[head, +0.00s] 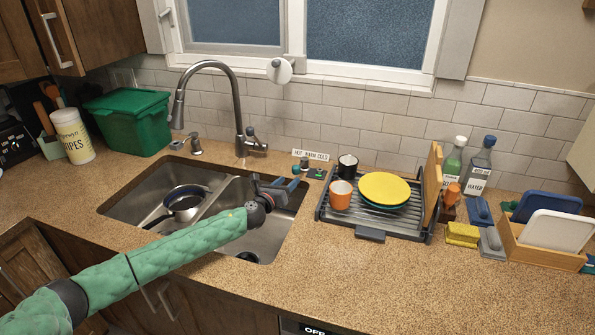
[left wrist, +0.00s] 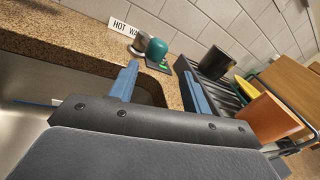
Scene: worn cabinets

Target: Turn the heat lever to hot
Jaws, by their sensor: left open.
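A small heat lever (head: 297,169) with a rounded green knob stands on the counter behind the sink's right corner, below a white label (head: 311,155) reading HOT WARM COLD. In the left wrist view, the green knob (left wrist: 156,50) stands just beyond my fingertips, with a grey metal part at its left and the partly cut-off label (left wrist: 124,28) behind. My left gripper (head: 283,188) is over the right sink basin, in front of the lever. Its blue fingers (left wrist: 160,82) are apart and empty, without visible contact with the lever. My right gripper is out of view.
The faucet (head: 239,110) rises behind the sink (head: 120,203), left of the lever. A dish rack (head: 338,213) with an orange cup (head: 341,195), a dark mug (head: 347,166) and a yellow plate (head: 384,188) stands close on the right. The front right counter is clear.

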